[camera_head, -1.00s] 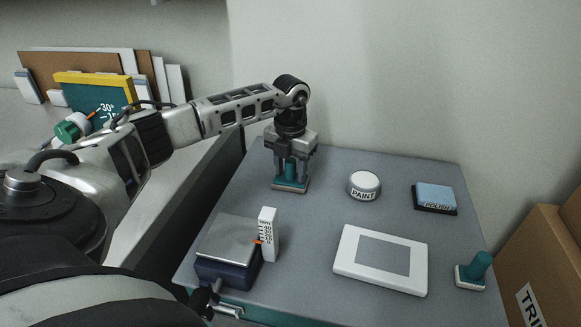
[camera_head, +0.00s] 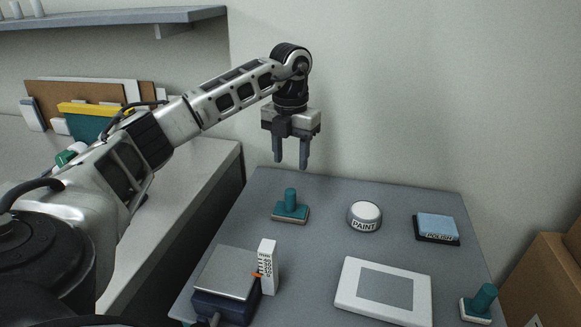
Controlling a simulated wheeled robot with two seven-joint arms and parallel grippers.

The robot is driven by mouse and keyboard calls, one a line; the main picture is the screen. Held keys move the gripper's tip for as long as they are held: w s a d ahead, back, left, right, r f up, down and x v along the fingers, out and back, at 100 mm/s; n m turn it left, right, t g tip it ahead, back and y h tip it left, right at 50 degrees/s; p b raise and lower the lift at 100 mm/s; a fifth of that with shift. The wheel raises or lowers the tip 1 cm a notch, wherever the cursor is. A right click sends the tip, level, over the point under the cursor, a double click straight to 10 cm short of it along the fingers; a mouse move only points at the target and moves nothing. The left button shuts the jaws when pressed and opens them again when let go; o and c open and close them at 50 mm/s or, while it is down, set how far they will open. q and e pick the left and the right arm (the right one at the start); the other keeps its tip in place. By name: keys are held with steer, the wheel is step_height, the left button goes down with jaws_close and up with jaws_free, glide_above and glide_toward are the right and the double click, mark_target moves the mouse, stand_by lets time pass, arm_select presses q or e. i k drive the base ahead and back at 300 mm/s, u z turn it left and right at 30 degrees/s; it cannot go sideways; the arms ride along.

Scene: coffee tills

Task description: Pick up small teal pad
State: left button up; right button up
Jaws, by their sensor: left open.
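A small teal pad (camera_head: 290,208) with an upright teal knob handle on a pale-edged flat base stands at the back left of the grey table. A second teal-handled pad (camera_head: 481,303) stands at the table's front right. My left gripper (camera_head: 291,165) is open and empty, pointing down. It hangs above and apart from the back-left pad, with clear space between fingertips and handle. My right gripper is not in view.
The grey table (camera_head: 325,250) also holds a round white PAINT tin (camera_head: 364,215), a blue POLISH block (camera_head: 437,227), a white framed panel (camera_head: 384,289), a scale (camera_head: 228,284) and a white upright gauge (camera_head: 267,266). A cardboard box (camera_head: 548,268) stands at right.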

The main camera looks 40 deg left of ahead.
mark_target(474, 310)
steer(key=k, duration=1.5)
